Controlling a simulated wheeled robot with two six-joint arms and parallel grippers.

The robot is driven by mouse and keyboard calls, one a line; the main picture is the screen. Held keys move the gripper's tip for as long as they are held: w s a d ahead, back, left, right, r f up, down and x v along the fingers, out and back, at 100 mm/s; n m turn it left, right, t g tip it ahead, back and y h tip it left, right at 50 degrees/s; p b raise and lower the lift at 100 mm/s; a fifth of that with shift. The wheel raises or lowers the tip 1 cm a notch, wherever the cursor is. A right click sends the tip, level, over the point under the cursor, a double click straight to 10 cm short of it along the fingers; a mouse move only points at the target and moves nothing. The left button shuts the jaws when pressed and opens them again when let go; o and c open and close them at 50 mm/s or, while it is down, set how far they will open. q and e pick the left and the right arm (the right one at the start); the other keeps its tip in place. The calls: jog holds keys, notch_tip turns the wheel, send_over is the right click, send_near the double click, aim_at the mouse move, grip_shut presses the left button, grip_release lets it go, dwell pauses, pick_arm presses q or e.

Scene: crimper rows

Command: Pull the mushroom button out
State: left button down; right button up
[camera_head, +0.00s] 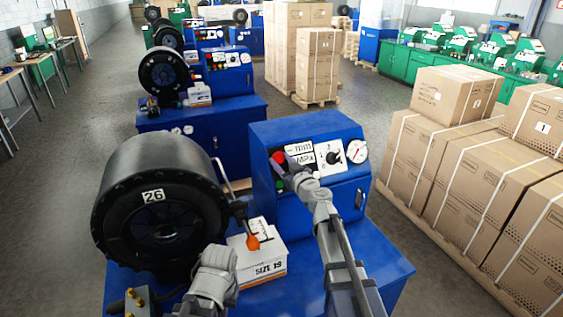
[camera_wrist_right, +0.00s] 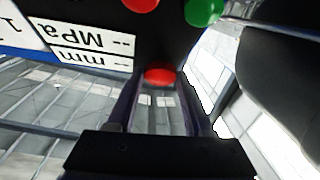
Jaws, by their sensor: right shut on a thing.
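The red mushroom button (camera_head: 279,157) is at the upper left of the control panel on the blue cabinet. In the right wrist view the red button (camera_wrist_right: 160,75) lies between the two fingertips. My right gripper (camera_head: 288,165) is at the panel and shut on this button. In the head view its fingers partly cover the area beside the button. How far out the button sits cannot be told. My left gripper (camera_head: 217,265) is low in the head view, beside the white SIZE 19 box, away from the panel; its fingers do not show clearly.
A green button (camera_wrist_right: 203,10) and another red button (camera_wrist_right: 140,4) are close to the fingers. The panel also has a dial (camera_head: 333,158) and a gauge (camera_head: 356,152).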

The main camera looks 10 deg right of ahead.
grip_shut()
jog(key=shift+s+d+r+p, duration=0.1)
jog(key=shift+s+r+p, duration=0.3)
jog(key=shift+s, duration=0.1)
jog(key=shift+w+f, duration=0.1)
jog(key=shift+f, duration=0.05)
jog(key=o, duration=1.1)
grip_release()
jog(key=shift+s, duration=0.2)
jog(key=shift+o, duration=0.6)
jog(key=shift+w, duration=0.1)
